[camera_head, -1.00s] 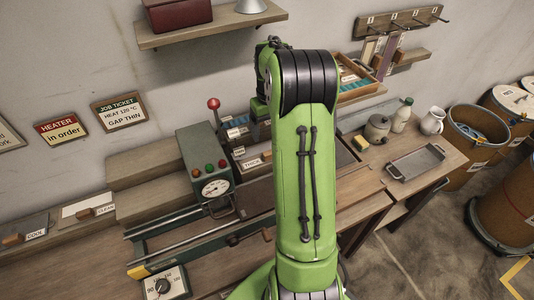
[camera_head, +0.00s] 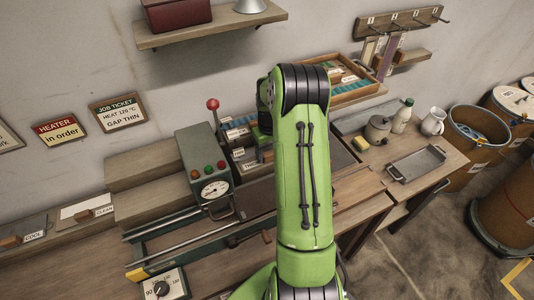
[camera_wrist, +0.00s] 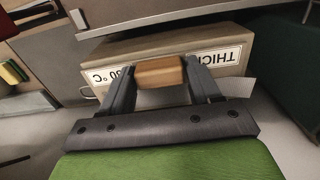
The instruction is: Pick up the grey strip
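In the wrist view my gripper (camera_wrist: 156,66) has its two dark fingers standing well apart. A wooden handle (camera_wrist: 160,72) shows between them, in front of a pale block labelled THICK (camera_wrist: 225,50), seen upside down. I cannot tell whether the fingers touch the handle. A flat pale-grey piece (camera_wrist: 237,87) sticks out beside the right finger; I cannot tell whether it is the grey strip. No grey strip is clearly seen in the head view, where my green arm hides my gripper and part of the bench.
A machine with a gauge (camera_head: 214,189) and a red-knobbed lever (camera_head: 213,104) stands left of my arm. A wooden tray (camera_head: 352,96) with coloured pieces lies behind it. To the right are a metal tray (camera_head: 416,163), a sponge (camera_head: 360,143), a jar (camera_head: 377,129) and a jug (camera_head: 433,121).

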